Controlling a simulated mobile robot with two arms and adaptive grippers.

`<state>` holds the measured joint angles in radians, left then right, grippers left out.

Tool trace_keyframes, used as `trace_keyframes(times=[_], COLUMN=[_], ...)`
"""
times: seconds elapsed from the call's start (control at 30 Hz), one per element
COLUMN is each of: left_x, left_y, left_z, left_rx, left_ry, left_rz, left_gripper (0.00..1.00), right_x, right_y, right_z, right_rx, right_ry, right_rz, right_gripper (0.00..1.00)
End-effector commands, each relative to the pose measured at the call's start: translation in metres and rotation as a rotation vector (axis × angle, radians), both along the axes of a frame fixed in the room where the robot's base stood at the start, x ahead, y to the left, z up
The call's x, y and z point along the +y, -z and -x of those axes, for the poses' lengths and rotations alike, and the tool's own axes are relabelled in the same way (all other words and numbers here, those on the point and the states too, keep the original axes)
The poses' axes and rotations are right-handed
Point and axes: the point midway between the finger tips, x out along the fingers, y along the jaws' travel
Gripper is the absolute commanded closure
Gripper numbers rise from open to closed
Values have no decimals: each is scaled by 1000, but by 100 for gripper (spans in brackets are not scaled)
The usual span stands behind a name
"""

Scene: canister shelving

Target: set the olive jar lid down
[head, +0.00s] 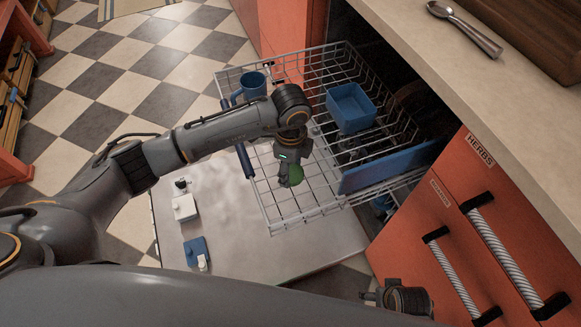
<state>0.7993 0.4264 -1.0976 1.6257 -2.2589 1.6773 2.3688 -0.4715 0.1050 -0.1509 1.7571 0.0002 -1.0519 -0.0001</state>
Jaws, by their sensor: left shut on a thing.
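My left gripper (286,176) reaches in from the left over the upper wire rack of an open dishwasher. No olive jar can be made out.
The wire rack (300,212) holds a blue mug (250,86), a blue square bowl (350,107) and a blue flat board (385,170). The rack's near part is bare. The open dishwasher door (245,250) lies below. A counter with a spoon (465,27) is at upper right, above orange drawers (470,200).

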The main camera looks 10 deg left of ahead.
Motion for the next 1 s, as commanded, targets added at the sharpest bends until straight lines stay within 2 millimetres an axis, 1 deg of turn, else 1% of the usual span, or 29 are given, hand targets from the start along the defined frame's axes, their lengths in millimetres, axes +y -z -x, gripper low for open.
trace_keyframes(times=[0.27, 0.3, 0.4, 0.7, 0.8, 0.87, 0.9, 0.97, 1.0], left_x=[0, 0, 0, 0, 0, 0, 0, 0, 0], left_y=[3, 2, 2, 2, -1, -8, -14, -26, -35], left_z=[0, 0, 0, 0, 0, -1, -1, -1, -1], left_rx=[0, 0, 0, 0, 0, -2, -2, -3, -5], left_ry=[1, 1, 1, 1, 1, 1, 1, 3, 2], left_rz=[0, 0, 0, 0, 0, 1, 2, 2, 2], left_gripper=[57, 39, 20, 20, 20, 20, 20, 20, 20], right_x=[0, 1, 1, 1, 1, 0, 0, -1, -1], right_y=[-2, -4, -5, -4, -5, -2, 5, 13, 17], right_z=[-2, -2, -2, -2, -2, -1, 2, 6, 8], right_rx=[-3, -5, -6, -5, -8, -5, 4, 12, 13], right_ry=[0, 0, 0, 0, 0, 0, 0, -1, -1], right_rz=[-1, -1, -1, -1, -1, -1, 1, 0, 1], right_gripper=[16, 16, 16, 16, 16, 16, 16, 16, 16])
